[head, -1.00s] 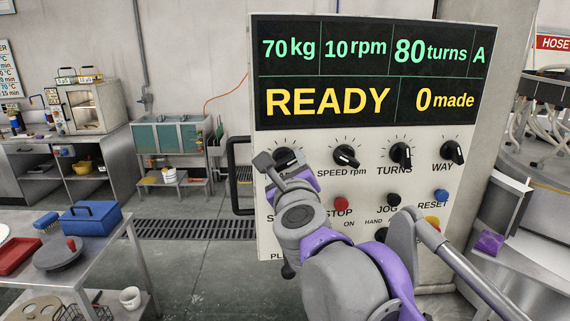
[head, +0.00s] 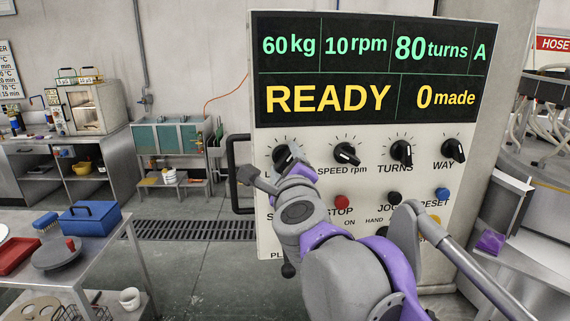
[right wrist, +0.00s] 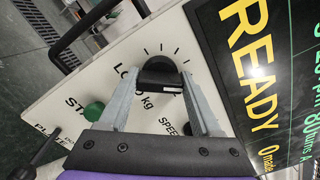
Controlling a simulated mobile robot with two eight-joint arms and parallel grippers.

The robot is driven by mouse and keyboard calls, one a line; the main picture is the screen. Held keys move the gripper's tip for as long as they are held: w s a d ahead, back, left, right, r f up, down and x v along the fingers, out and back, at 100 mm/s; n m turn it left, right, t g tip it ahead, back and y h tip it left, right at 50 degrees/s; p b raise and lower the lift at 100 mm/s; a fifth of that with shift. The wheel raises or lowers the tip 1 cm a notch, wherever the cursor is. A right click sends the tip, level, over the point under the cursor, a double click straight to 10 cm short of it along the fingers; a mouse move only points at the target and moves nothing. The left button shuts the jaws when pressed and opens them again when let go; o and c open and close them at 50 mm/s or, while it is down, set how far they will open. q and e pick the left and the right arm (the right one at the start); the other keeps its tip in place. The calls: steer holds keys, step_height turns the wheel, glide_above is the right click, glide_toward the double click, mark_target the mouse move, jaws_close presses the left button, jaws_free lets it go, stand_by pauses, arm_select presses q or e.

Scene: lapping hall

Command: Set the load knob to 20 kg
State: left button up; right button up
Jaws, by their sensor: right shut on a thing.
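The load knob (head: 283,156) is the leftmost black knob in the top row of the control panel (head: 350,210). My right gripper (head: 272,170) is at it in the head view and hides part of the knob and its label. In the right wrist view the two grey fingers of the gripper (right wrist: 162,95) stand on either side of the black load knob (right wrist: 160,72), shut on it. The display (head: 375,70) reads 60 kg, 10 rpm, 80 turns, A, READY and 0 made. My left gripper is not in view.
The speed knob (head: 347,153), turns knob (head: 402,152) and way knob (head: 453,150) sit to the right. The red stop button (head: 341,201) and green start button (right wrist: 93,112) lie below. A black handle (head: 238,175) juts from the panel's left side.

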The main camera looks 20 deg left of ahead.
steer(key=n+b, duration=0.1)
steer(key=n, duration=0.5)
steer(key=shift+f+n, duration=0.1)
steer(key=shift+n, duration=0.2)
steer(key=n+b, duration=0.1)
steer(key=n, duration=1.1)
steer(key=shift+n+b, duration=0.3)
steer(key=shift+n, duration=0.1)
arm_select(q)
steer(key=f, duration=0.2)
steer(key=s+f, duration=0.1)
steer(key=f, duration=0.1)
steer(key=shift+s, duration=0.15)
arm_select(e)
steer(key=n, duration=0.5)
steer(key=shift+n, duration=0.4)
steer(key=o, duration=1.4)
arm_select(q)
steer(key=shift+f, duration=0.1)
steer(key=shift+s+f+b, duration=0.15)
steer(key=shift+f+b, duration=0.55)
steer(key=shift+b, duration=0.15)
arm_select(e)
steer(key=v, duration=1.1)
